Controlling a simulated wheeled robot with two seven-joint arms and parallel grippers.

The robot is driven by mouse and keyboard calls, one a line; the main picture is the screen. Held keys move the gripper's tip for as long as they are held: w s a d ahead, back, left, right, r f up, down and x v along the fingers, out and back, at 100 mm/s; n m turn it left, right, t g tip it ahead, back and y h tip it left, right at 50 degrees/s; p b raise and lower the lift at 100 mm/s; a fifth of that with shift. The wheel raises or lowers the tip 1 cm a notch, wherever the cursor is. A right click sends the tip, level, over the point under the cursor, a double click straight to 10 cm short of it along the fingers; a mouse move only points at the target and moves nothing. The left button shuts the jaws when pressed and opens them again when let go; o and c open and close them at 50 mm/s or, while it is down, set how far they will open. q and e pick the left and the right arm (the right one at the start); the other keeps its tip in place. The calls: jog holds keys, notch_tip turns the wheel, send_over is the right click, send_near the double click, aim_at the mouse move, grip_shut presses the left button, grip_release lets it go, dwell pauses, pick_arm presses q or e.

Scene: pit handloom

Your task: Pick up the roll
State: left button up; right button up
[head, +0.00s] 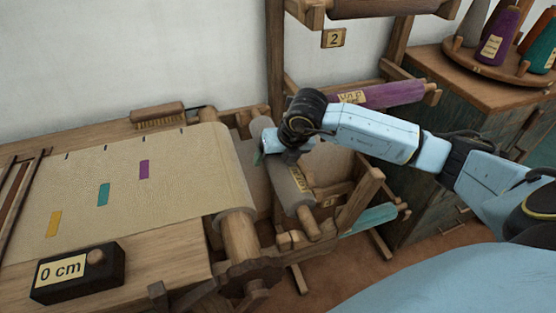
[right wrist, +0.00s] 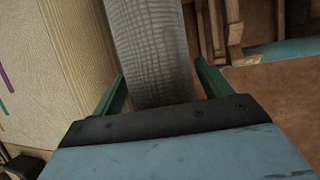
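In the right wrist view the roll (right wrist: 150,45) runs between the two green fingers of my right gripper (right wrist: 160,72). One finger is on each side, close to the roll. Narrow gaps show beside the roll near the palm, so the gripper looks open around it. Contact at the fingertips is hard to tell. My left gripper is not in view.
Cream cloth (head: 120,190) with coloured marks covers the loom at left, with a "0 cm" box (head: 78,272) in front and a brush (head: 158,115) behind. A purple roll (head: 385,95) and a teal roll (head: 370,218) sit nearby. A cabinet (head: 430,165) with cones stands right.

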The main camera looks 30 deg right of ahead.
jog(key=c, duration=1.2)
jog(key=shift+c, duration=0.2)
jog(key=shift+r, duration=0.15)
